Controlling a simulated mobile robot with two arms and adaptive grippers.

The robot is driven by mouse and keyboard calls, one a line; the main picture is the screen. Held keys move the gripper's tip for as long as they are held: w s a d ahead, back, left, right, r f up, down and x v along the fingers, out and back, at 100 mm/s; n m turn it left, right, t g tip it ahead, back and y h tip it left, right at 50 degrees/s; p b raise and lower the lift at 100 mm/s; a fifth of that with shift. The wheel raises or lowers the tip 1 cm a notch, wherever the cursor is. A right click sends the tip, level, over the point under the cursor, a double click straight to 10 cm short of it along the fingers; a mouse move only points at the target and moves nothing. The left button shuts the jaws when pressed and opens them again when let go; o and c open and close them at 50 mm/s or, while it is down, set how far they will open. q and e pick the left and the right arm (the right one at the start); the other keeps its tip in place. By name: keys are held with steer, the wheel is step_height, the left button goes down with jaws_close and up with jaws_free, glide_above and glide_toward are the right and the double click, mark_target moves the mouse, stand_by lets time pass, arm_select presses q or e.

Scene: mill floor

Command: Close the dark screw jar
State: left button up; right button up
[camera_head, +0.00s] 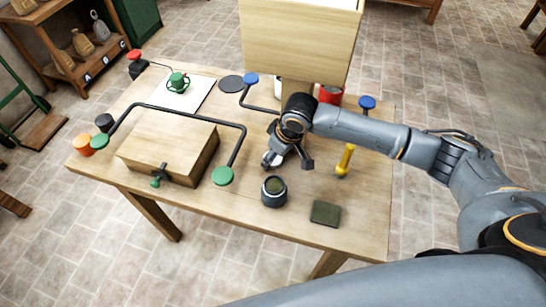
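The dark jar (274,192) stands upright near the front edge of the wooden table. Its round top looks open, with an olive-green inside, and a lighter grey band runs around it. I cannot make out a lid for certain. My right gripper (288,161) reaches in from the right and points down, just behind the jar and apart from it. Its fingers are spread. A small pale round patch (271,159) shows at the left finger; I cannot tell whether it is a separate thing. My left gripper is not in view.
A dark olive square block (326,213) lies right of the jar. A yellow peg (345,160) stands behind it. A wooden box (168,148) under a black bent rod is at left. A flat black disc (231,84) lies at the back. A tall wooden panel (300,40) rises behind.

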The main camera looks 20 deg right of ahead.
steer(key=c, duration=0.4)
steer(key=shift+r+b, duration=0.3)
steer(key=shift+r, duration=0.3)
steer(key=s+a, duration=0.1)
steer(key=a, duration=0.1)
steer(key=s+a+b, duration=0.1)
steer(key=a, duration=0.2)
steer(key=s+a, duration=0.1)
steer(key=a, duration=0.1)
steer(key=shift+a, duration=0.2)
step_height(320, 180, up, 14)
steer(key=shift+f, duration=0.1)
